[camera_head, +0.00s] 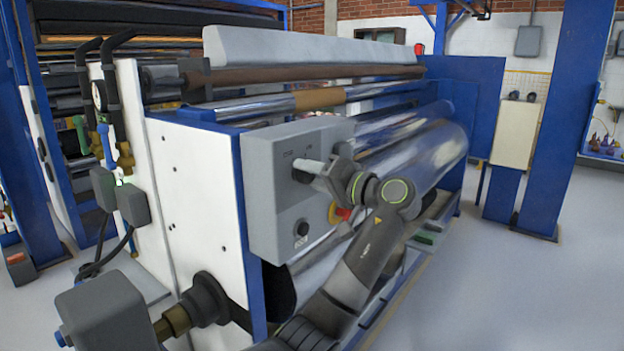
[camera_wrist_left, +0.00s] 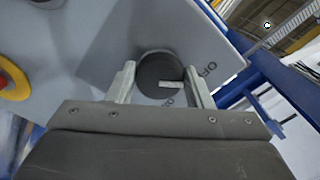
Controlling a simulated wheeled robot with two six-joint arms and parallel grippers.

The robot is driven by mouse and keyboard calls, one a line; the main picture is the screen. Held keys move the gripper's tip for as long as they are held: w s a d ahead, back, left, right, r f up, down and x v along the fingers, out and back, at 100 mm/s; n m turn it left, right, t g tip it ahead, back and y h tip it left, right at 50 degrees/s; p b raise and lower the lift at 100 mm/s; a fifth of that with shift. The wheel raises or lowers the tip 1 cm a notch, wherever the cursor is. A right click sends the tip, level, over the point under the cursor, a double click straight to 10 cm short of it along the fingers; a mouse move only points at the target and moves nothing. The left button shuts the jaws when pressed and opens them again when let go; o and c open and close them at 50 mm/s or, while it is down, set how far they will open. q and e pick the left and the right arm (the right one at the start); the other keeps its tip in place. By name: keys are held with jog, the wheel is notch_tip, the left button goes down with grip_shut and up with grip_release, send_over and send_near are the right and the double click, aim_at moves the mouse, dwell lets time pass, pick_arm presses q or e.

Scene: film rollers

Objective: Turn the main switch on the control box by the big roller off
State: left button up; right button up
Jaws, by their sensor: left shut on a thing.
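The grey control box (camera_head: 275,210) is mounted at the near end of the machine, beside the big shiny roller (camera_head: 430,160). Its main switch is a black round knob (camera_wrist_left: 158,70) with a white mark, between printed labels including OFF in the left wrist view. In the head view the switch (camera_head: 301,177) is partly hidden by my left gripper (camera_head: 308,169). My left gripper is shut on the knob, one finger on each side. The white mark lies toward the right in the wrist view; I cannot tell exactly which label it meets. My right gripper is not in view.
A red and yellow emergency button (camera_head: 340,213) sits close to my left wrist, and it also shows in the left wrist view (camera_wrist_left: 12,82). A black button (camera_head: 302,229) is lower on the box. Open floor (camera_head: 530,290) lies to the right.

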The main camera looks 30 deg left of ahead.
pick_arm(q)
jog(key=shift+f, duration=0.15)
jog(key=o, duration=1)
jog(key=shift+d, duration=0.1)
jog(key=s+d+b, duration=0.1)
jog(key=d+b, duration=0.2)
jog(key=d, duration=1.4)
jog(key=shift+s+d, duration=0.15)
jog(key=shift+s, duration=0.05)
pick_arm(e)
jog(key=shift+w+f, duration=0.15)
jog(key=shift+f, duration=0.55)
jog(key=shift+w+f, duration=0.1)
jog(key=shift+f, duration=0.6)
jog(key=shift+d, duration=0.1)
